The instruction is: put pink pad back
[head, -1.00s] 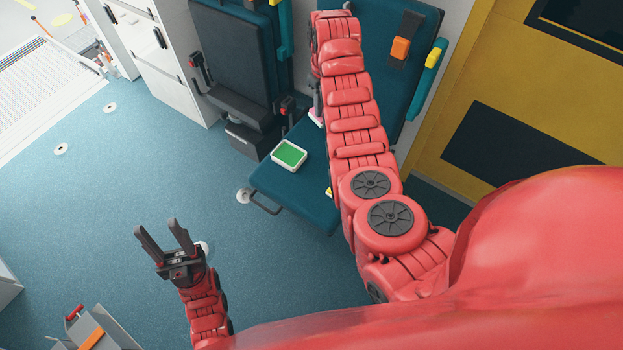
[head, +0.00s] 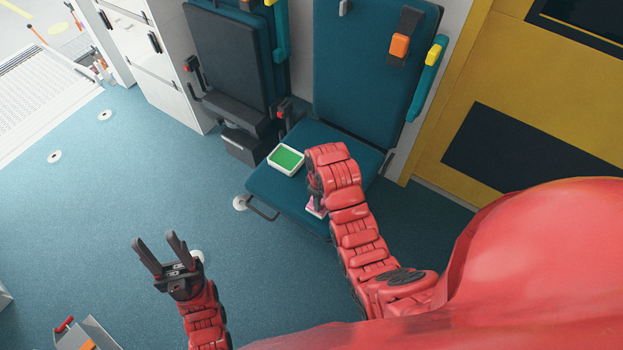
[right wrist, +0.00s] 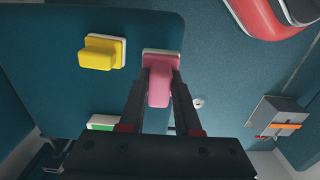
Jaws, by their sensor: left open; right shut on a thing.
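The pink pad (head: 314,210) is at the front of the teal seat (head: 268,194) in the head view. My right gripper (right wrist: 161,84) is shut on its pink handle (right wrist: 159,88) in the right wrist view, with a pale base edge beyond the fingers. I cannot tell whether the pad touches the seat. A yellow pad (right wrist: 97,53) on a white base lies beside it, hidden by my right arm in the head view. A green pad in a white frame (head: 286,159) lies on the seat. My left gripper (head: 166,262) is open and empty above the floor.
The seat backrest (head: 362,60) with an orange buckle (head: 400,45) stands behind. A second dark seat (head: 232,62) is to its left. A grey box (head: 88,335) with an orange part sits at lower left. The blue floor (head: 130,190) is mostly clear.

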